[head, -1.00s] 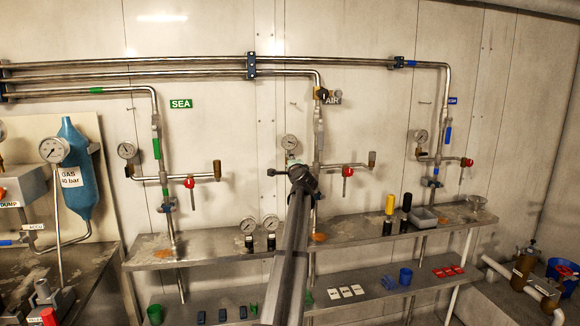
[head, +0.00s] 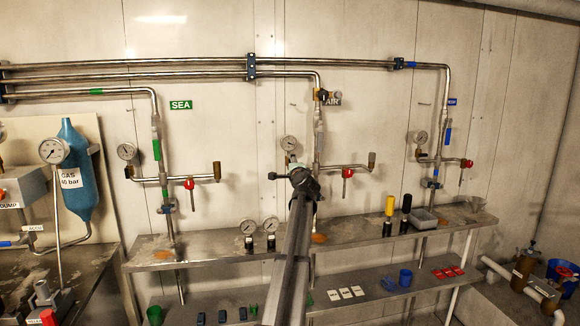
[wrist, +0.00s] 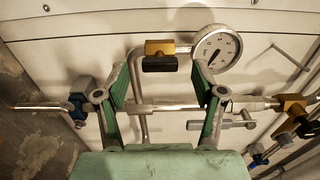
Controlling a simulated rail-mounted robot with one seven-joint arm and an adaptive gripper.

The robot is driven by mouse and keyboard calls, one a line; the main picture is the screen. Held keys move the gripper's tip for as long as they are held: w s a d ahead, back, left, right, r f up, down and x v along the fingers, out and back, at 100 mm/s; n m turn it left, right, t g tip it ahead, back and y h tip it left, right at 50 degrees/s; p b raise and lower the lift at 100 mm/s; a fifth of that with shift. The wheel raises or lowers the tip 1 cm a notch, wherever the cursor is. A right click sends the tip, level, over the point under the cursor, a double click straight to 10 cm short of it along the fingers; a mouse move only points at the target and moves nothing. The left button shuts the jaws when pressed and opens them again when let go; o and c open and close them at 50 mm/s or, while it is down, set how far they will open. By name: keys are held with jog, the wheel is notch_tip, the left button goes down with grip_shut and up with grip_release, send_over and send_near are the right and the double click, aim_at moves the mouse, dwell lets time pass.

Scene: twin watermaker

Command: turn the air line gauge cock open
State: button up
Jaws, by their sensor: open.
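The air line's gauge (head: 289,143) is a round white dial left of the vertical air pipe (head: 318,130), under the AIR label. In the wrist view the gauge (wrist: 217,48) is at upper right. The gauge cock (wrist: 160,47), a brass body with a black handle (wrist: 160,64), is left of it on the bent thin pipe. My gripper (wrist: 161,78) is open, its green fingers apart on either side, with the cock in line with the gap and beyond the fingertips. Nothing is between the pads.
The air pipe (wrist: 165,106) crosses behind the fingers in the wrist view, with a blue valve (wrist: 80,104) left and a brass valve (wrist: 292,104) right. A red-handled side valve (head: 347,173) is right of my gripper. A shelf (head: 350,232) runs below.

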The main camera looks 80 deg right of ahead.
jog(key=v, duration=0.9)
jog(key=shift+a, duration=0.1)
